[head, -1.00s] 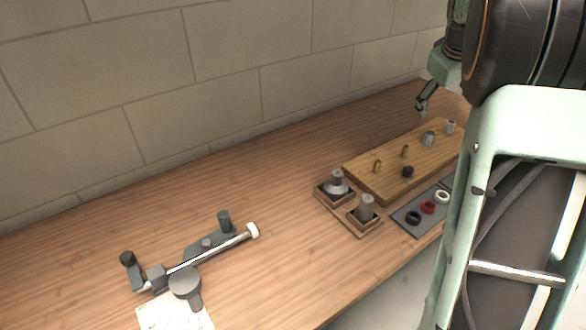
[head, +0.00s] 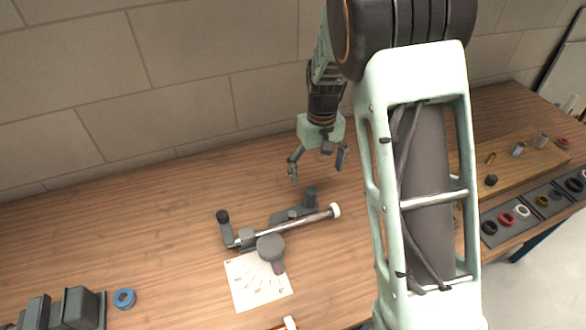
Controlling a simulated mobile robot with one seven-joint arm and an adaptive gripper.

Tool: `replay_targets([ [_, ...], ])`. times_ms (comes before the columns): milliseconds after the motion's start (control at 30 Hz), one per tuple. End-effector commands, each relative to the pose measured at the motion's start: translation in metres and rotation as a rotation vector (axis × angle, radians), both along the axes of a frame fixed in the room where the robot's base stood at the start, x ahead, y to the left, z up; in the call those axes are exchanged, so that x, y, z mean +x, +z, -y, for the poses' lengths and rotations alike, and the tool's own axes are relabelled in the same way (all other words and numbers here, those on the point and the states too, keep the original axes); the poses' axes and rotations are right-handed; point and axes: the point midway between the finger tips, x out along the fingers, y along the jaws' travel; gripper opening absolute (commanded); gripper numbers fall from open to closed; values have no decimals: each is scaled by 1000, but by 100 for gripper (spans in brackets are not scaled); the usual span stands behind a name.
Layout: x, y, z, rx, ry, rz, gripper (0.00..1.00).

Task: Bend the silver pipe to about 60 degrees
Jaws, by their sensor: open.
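The silver pipe (head: 303,224) lies straight in the pipe bender (head: 246,237) on the workbench, with a white cap (head: 335,210) on its right end. The bender has dark upright handles at its left and far right, and a round grey former (head: 270,246) with a short lever in front. A white sheet with fanned angle lines (head: 258,283) lies partly under the former. My gripper (head: 318,170) is open and empty, pointing down behind the bender, above the back of the bench. It appears apart from the pipe and the handles.
A wooden board with fittings (head: 520,155) and a dark tray of coloured rings (head: 521,211) are at the right, partly hidden by my arm. The bench left of the bender is clear.

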Motion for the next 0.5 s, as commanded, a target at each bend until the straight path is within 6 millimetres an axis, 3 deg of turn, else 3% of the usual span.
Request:
replay_targets([
  [500, -7, -25, -7, 2, -2, -18, 84],
])
